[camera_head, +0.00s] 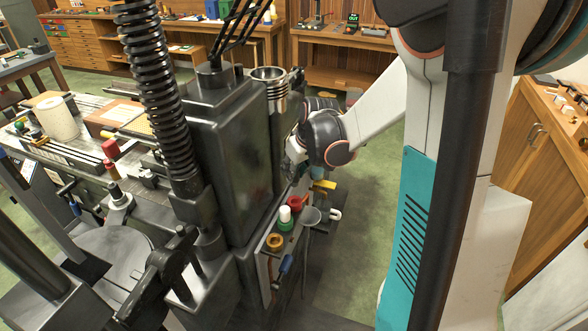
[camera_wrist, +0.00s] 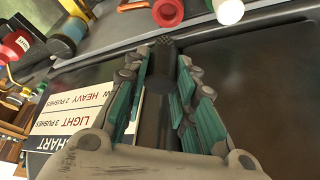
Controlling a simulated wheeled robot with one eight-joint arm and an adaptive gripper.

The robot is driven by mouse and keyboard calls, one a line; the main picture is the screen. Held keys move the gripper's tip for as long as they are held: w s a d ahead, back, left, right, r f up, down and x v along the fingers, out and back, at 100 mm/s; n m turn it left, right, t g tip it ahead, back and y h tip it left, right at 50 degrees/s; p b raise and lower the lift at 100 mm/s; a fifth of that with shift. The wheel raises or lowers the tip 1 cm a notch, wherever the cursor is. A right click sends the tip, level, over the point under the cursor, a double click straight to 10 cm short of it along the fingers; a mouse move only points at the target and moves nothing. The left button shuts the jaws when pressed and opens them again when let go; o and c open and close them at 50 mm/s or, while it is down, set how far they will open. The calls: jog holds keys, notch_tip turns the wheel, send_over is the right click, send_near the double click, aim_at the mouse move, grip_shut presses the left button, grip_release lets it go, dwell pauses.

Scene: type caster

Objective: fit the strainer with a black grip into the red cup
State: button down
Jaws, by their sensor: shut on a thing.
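My gripper (camera_wrist: 160,85) is shut around a dark, roughly cylindrical piece, which looks like the strainer's black grip (camera_wrist: 162,68). Its textured end shows between the teal-padded fingers in the wrist view. The strainer's bowl cannot be made out there. The red cup (camera_head: 295,203) is at the side of the dark machine in the head view, close to a white-topped green piece. It also shows at the top edge of the wrist view (camera_wrist: 167,12), beyond the fingertips and apart from them. In the head view my fingers are largely hidden beside the machine.
The dark machine column (camera_head: 230,150) stands left of my arm, with metal cups (camera_head: 270,82) on top. A white-topped green piece (camera_head: 285,218), a brass ring (camera_head: 274,241) and a blue handle (camera_head: 285,264) are near the red cup. A lettered sign (camera_wrist: 75,115) lies left of my fingers.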

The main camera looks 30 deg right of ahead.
aim_at(294, 183)
jog(key=shift+f+b, duration=2.1)
jog(key=shift+f, duration=0.65)
jog(key=shift+f+b, duration=1.5)
jog(key=shift+f, duration=0.1)
jog(key=c, duration=1.2)
grip_release()
jog(key=shift+c, duration=0.2)
jog(key=shift+r, duration=0.1)
jog(key=v, duration=1.1)
jog(key=shift+s+r, duration=0.15)
jog(key=shift+r, duration=0.2)
